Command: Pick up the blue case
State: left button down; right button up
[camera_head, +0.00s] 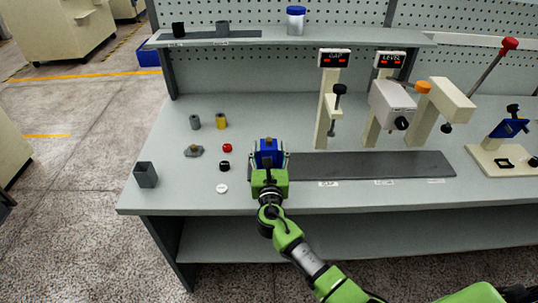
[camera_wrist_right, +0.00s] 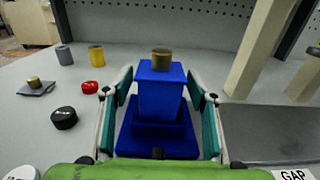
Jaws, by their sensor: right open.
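The blue case (camera_head: 268,152) stands on the workbench at the left end of the dark grey mat. In the right wrist view the blue case (camera_wrist_right: 160,98) is upright on a wider blue base, with a brass-coloured cylinder (camera_wrist_right: 161,60) on its top. My right gripper (camera_head: 268,163) is around it. Its fingers (camera_wrist_right: 160,105) are open, one on each side of the case, with a narrow gap visible at the upper part; contact lower down is unclear. My left gripper is in neither view.
Left of the case lie a red cap (camera_head: 227,148), a black cap (camera_head: 224,166), a white disc (camera_head: 222,188) and a grey plate with a brass piece (camera_head: 193,151). Grey (camera_head: 195,122) and yellow (camera_head: 221,121) cylinders stand behind. Gauge stands (camera_head: 326,115) rise at the right. The dark mat (camera_head: 370,165) is bare.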

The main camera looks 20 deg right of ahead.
jog(key=c, duration=1.5)
jog(key=shift+r, duration=0.1)
jog(key=shift+r, duration=0.1)
